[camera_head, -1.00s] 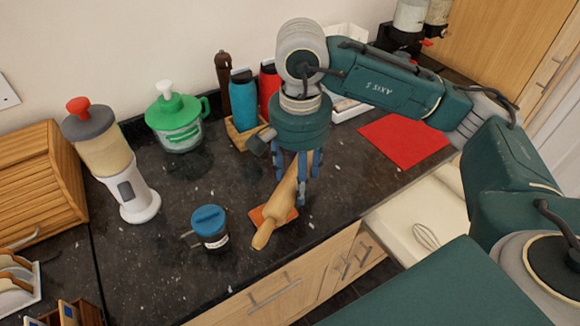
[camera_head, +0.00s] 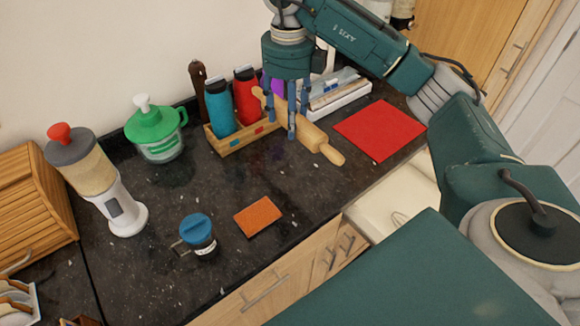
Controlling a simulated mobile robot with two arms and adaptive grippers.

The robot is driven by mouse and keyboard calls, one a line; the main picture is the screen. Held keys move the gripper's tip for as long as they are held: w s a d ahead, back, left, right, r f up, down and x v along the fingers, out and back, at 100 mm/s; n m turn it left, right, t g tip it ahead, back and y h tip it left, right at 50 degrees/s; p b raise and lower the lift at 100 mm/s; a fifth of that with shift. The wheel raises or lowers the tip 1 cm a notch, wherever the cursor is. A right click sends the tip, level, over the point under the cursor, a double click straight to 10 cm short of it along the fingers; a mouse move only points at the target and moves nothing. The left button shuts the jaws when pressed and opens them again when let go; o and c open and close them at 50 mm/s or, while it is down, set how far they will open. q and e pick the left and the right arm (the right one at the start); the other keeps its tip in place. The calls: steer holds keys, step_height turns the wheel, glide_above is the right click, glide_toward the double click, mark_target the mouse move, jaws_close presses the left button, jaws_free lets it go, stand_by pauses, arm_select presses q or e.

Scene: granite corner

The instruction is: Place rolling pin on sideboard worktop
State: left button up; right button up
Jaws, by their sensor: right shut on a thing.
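The wooden rolling pin (camera_head: 317,139) is held in my right gripper (camera_head: 287,128), whose fingers are shut around it. The pin is tilted, with one handle toward the lower right and the other near the red bottle. It appears to be above the dark granite worktop (camera_head: 190,190), between the bottle crate and the red mat; whether it touches the surface is hard to tell. My left gripper is not in view.
A wooden crate (camera_head: 222,146) with a blue bottle (camera_head: 220,108) and a red bottle (camera_head: 247,97) stands behind. A red mat (camera_head: 379,128) lies right. An orange mat (camera_head: 258,216) and blue-lidded jar (camera_head: 198,236) are in front. The middle worktop is clear.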

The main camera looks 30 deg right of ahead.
step_height(320, 180, down, 12)
steer(key=shift+r+p, duration=0.25)
steer(key=shift+p, duration=0.9)
step_height(320, 180, down, 4)
steer(key=shift+r+p, duration=0.1)
steer(key=shift+p, duration=0.5)
steer(key=shift+f, duration=0.6)
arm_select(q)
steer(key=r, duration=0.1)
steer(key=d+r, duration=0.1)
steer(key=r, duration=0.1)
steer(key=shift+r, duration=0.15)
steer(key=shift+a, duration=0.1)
arm_select(e)
steer(key=shift+f, duration=0.1)
steer(key=o, duration=1.4)
steer(key=shift+o, duration=0.2)
